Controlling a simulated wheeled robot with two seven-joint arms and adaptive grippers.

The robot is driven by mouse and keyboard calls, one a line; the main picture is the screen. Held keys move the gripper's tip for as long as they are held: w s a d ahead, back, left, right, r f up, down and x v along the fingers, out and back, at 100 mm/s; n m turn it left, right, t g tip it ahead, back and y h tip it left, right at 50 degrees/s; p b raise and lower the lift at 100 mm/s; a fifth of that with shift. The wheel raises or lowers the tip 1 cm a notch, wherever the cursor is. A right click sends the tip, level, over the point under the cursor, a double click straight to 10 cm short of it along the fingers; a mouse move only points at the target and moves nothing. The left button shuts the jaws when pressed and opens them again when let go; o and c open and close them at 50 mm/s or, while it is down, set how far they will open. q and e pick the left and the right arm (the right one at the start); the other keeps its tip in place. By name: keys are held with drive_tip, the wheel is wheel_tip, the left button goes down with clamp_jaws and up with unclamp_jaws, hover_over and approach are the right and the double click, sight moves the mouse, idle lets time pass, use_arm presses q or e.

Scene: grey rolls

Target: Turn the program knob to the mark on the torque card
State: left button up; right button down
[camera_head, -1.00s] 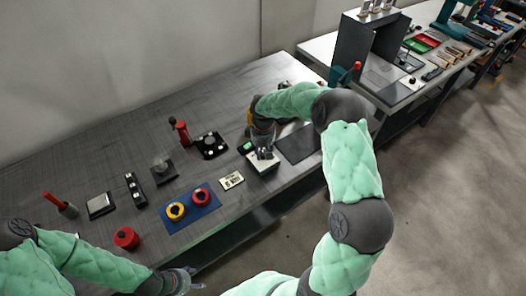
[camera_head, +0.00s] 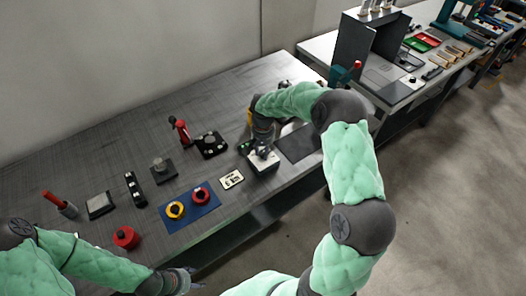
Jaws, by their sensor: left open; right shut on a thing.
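A small box with a pale top (camera_head: 265,165) stands near the front edge of the grey table, and I take it to carry the program knob. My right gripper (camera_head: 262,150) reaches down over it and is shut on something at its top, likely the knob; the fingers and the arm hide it. A white card with dark marks (camera_head: 232,179) lies flat just left of the box and looks like the torque card. Its print is too small to read. My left gripper (camera_head: 190,280) is open and empty, low in front of the table's front edge.
A red button (camera_head: 126,237), a black device (camera_head: 211,144) and a red-handled tool (camera_head: 181,130) stand around. A dark flat plate (camera_head: 299,143) lies right of the box.

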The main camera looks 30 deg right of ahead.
drive_tip(key=shift+m, duration=0.5)
drive_tip(key=c, duration=1)
unclamp_jaws()
drive_tip(key=shift+o, duration=0.2)
wheel_tip(320, 180, up, 12)
